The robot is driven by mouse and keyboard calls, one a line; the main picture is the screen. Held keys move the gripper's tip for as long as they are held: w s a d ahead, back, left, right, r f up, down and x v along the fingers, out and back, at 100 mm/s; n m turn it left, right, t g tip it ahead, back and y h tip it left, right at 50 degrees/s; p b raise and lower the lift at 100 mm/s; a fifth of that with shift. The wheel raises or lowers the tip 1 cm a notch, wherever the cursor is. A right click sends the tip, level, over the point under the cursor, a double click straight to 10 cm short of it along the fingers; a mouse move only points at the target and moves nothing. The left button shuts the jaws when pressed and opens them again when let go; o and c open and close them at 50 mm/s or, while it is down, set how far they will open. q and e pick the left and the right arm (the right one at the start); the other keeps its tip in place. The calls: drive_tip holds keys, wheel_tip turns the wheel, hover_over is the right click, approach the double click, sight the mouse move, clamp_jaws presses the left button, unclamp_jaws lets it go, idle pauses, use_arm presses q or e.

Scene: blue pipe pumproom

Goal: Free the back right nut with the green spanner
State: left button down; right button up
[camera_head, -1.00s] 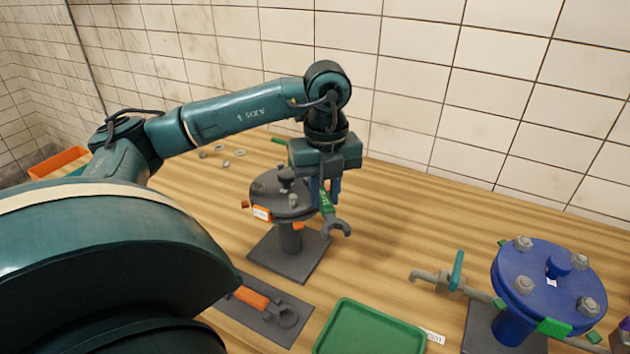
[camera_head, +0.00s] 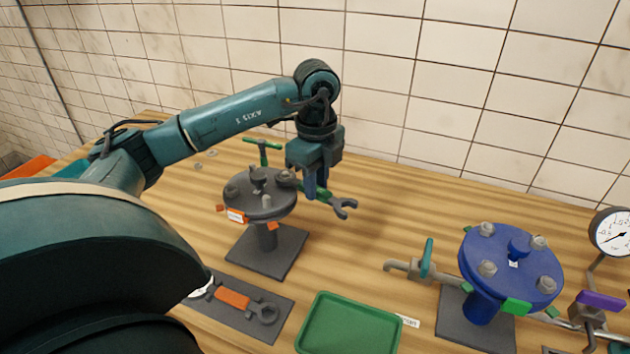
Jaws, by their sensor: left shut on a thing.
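My left gripper (camera_head: 317,190) points down and is shut on the green spanner (camera_head: 324,197). The spanner's grey open jaw (camera_head: 344,208) sticks out to the right, above the table and apart from any nut. The blue round flange (camera_head: 512,262) stands at the right with several grey nuts on top. Its back right nut (camera_head: 539,243) is in plain view. The dark grey flange (camera_head: 262,207) stands just left of the gripper, also with nuts, one at its back right (camera_head: 284,177) close beside the gripper. My right gripper is not in view.
An orange-handled spanner (camera_head: 235,298) lies on a dark mat. A green tray (camera_head: 350,325) sits at the front middle. A pipe with a teal valve handle (camera_head: 427,258) juts left from the blue flange. A gauge (camera_head: 612,233) stands at far right. Table between the flanges is clear.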

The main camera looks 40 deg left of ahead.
use_arm(q)
drive_tip(key=shift+r, duration=0.4)
idle(0.3)
drive_tip(key=shift+r, duration=1.65)
